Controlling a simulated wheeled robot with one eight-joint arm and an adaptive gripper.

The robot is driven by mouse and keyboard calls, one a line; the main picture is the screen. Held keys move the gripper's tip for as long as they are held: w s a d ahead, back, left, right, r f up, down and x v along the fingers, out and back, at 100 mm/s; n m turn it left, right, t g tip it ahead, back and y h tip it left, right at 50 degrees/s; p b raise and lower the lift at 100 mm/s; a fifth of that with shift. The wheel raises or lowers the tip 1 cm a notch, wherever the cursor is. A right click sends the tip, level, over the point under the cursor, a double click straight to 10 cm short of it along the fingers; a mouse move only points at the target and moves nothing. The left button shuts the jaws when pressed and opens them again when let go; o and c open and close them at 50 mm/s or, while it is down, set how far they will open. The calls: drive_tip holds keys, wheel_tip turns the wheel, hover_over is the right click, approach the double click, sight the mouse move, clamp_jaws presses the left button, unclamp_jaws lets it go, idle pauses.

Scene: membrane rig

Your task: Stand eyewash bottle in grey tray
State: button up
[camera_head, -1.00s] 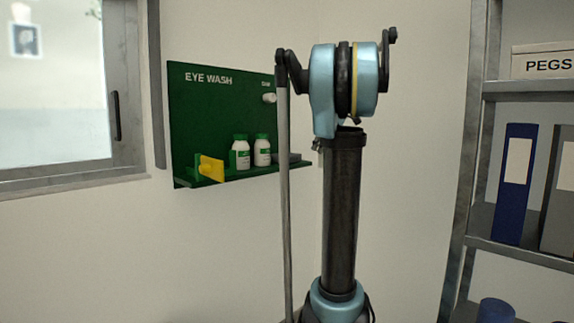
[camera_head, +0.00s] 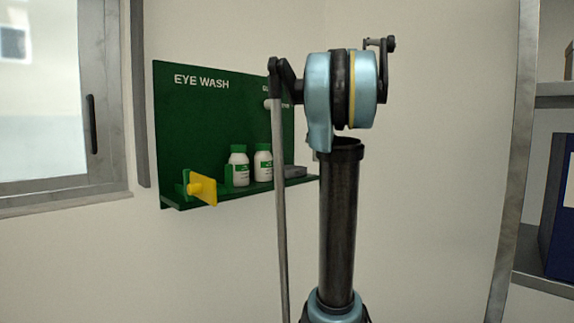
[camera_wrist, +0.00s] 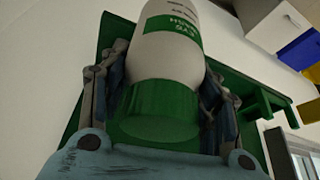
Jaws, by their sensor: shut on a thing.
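An eyewash bottle (camera_wrist: 165,65) with a white body and green cap is in my gripper (camera_wrist: 168,80) in the wrist view. My gripper is shut on it, one finger on each side, with the cap toward the camera. The label reads upside down. The bottle's far end is cut off by the picture edge. In the head view the gripper and held bottle do not show.
Two white bottles with green caps (camera_head: 238,168) (camera_head: 263,164) stand on the shelf of the green eye wash board (camera_head: 205,115). A yellow part (camera_head: 202,189) juts out at its left end. A window (camera_head: 55,95) is left, a metal rack (camera_head: 520,150) right.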

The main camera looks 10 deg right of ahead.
drive_tip(key=w+a, duration=0.3)
drive_tip(key=w, duration=0.1)
drive_tip(key=w+a, duration=0.3)
drive_tip(key=w, duration=0.2)
drive_tip(key=w+a, duration=0.3)
drive_tip(key=w, duration=0.2)
drive_tip(key=shift+a, duration=0.25)
drive_tip(key=shift+w+f, duration=0.1)
drive_tip(key=shift+f, duration=3.4)
drive_tip(key=o, duration=1.3)
drive_tip(key=shift+f, duration=0.1)
drive_tip(key=v, duration=1.2)
drive_tip(key=shift+a, duration=0.1)
